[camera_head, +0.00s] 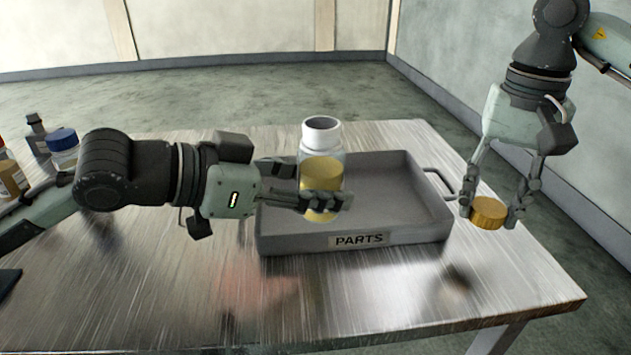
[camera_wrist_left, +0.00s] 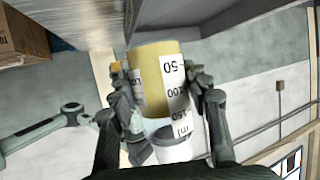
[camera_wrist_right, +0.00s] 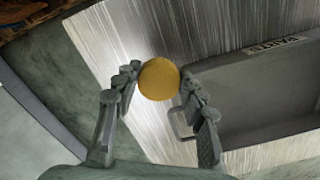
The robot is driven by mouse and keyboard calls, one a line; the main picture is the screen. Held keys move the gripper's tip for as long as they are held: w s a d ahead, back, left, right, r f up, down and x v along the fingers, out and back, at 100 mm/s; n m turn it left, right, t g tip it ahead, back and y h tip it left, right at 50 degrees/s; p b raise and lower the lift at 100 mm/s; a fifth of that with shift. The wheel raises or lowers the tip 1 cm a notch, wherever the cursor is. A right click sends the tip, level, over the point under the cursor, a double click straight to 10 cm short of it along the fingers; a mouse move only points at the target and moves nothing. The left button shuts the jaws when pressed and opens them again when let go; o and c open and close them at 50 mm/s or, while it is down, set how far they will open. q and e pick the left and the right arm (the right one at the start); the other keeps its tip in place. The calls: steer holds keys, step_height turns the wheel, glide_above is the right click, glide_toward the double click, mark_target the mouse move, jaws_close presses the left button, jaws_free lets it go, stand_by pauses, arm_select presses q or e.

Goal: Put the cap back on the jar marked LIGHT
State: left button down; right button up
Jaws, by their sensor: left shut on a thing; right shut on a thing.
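An open clear jar with a white neck (camera_head: 321,133) and pale yellow oil stands upright above the parts tray. My left gripper (camera_head: 325,200) is shut around its body. In the left wrist view the jar (camera_wrist_left: 152,75) shows a measuring scale between the fingers; no LIGHT marking can be read. A ribbed golden-yellow cap (camera_head: 488,212) is held by my right gripper (camera_head: 490,205), which points down over the table's right side. The cap also shows between the fingertips in the right wrist view (camera_wrist_right: 159,79). The cap is apart from the jar, to its right and a little lower.
A grey tray marked PARTS (camera_head: 420,236) sits on the metal table (camera_head: 400,300); the part of its floor in view looks empty. A blue-capped jar (camera_head: 63,147) and a dark bottle (camera_head: 36,132) stand at the far left. The table front is clear.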

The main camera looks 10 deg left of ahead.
steer(key=w+a+r, duration=0.2)
steer(key=a+r, duration=0.7)
steer(key=a, duration=0.2)
step_height(320, 180, up, 11)
steer(key=m, duration=0.2)
glide_above(318, 124)
steer(key=shift+s+f, duration=0.1)
steer(key=shift+f, duration=0.1)
steer(key=shift+f, duration=0.1)
steer(key=shift+f, duration=1.95)
steer(key=shift+f, duration=0.9)
steer(key=shift+f, duration=0.55)
